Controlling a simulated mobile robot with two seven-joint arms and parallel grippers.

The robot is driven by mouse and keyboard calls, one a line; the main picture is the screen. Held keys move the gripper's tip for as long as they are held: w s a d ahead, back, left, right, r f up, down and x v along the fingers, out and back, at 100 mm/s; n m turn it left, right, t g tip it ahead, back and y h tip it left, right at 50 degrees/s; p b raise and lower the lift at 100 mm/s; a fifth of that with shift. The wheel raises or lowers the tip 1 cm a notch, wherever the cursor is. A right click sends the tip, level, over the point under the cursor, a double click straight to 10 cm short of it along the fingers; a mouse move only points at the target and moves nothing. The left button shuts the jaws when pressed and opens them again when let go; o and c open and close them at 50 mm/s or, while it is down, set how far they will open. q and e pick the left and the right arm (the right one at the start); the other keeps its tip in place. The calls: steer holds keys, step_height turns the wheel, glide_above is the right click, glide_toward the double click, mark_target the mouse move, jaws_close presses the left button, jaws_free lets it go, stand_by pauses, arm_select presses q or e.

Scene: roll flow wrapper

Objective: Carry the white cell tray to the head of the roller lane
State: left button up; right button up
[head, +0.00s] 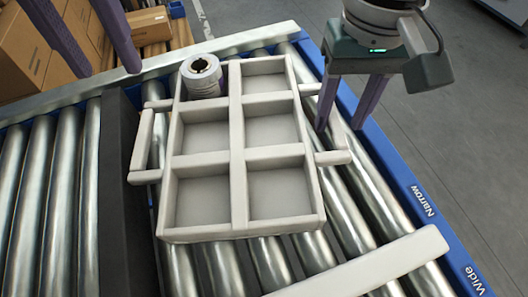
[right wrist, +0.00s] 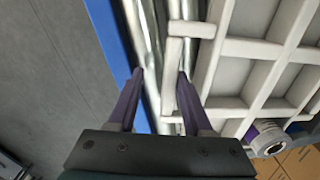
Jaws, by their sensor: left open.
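The white cell tray (head: 237,150) lies on the metal rollers in the head view, with several square cells and a bar handle on each side. A silvery ringed cylinder (head: 202,76) stands in its far left cell; the other cells look empty. My right gripper (head: 340,128) is open at the tray's right handle (head: 333,157). In the right wrist view its fingers (right wrist: 159,74) stand on either side of the handle bar (right wrist: 169,95), with the bar nearer the right finger. My left gripper (head: 106,71) is open and empty, above and beyond the left handle (head: 142,140).
A dark divider (head: 120,200) runs along the rollers left of the tray. A pale bar (head: 365,272) crosses at the front right, and another pale rail (head: 60,97) lies at the back. The blue side frame (head: 423,200) reads Narrow and Wide. Cardboard boxes (head: 25,50) stand at the back left.

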steer(key=o, duration=0.4)
step_height(320, 180, up, 12)
stand_by(0.5)
stand_by(0.5)
